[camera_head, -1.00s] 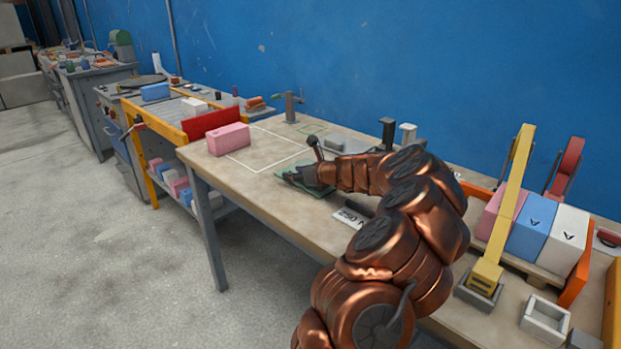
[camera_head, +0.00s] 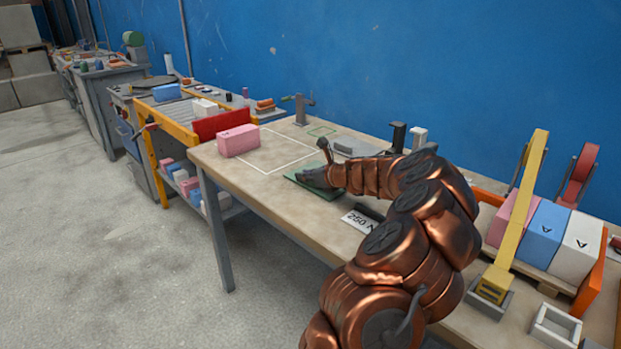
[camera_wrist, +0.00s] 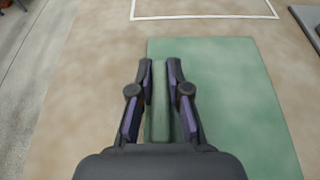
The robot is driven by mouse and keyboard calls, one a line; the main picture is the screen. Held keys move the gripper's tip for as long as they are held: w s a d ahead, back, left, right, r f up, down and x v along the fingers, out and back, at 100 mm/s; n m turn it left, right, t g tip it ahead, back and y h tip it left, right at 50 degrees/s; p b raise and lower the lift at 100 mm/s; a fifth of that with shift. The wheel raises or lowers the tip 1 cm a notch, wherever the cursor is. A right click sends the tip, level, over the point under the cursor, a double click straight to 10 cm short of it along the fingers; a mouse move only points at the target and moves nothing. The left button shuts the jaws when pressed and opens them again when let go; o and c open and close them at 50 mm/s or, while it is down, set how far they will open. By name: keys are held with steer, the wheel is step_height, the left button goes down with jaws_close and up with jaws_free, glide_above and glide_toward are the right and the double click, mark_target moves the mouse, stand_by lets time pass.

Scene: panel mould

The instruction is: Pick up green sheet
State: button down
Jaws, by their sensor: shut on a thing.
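The green sheet (camera_head: 308,184) lies flat on the workbench, just nearer than the white outlined square. It also shows large in the wrist view (camera_wrist: 235,95), under and to the right of my gripper. My gripper (camera_head: 316,177) is low over the sheet, with its fingers pointing left in the head view. In the wrist view my gripper (camera_wrist: 160,65) is shut on a narrow raised green strip (camera_wrist: 159,105), which looks like part of the green sheet. My wrist and fingers hide part of the sheet in the head view.
A pink block (camera_head: 238,140) stands near the bench's left end, by a red panel (camera_head: 222,124). A 250 N label (camera_head: 360,222) lies in front of my arm. Pink, blue and white blocks (camera_head: 540,231) stand at the right. The white outlined square (camera_head: 283,138) is mostly clear.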

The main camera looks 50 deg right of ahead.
step_height(320, 180, up, 4)
steer(key=shift+f+p, duration=0.15)
steer(key=shift+p, duration=0.3)
steer(key=shift+s+a, duration=0.5)
steer(key=shift+s, duration=0.05)
steer(key=s+a, duration=0.6)
steer(key=a, duration=0.1)
steer(key=s+a+r, duration=0.1)
steer(key=s+a, duration=0.2)
steer(key=a, duration=0.1)
steer(key=shift+a+r, duration=0.1)
steer(key=shift+a, duration=0.1)
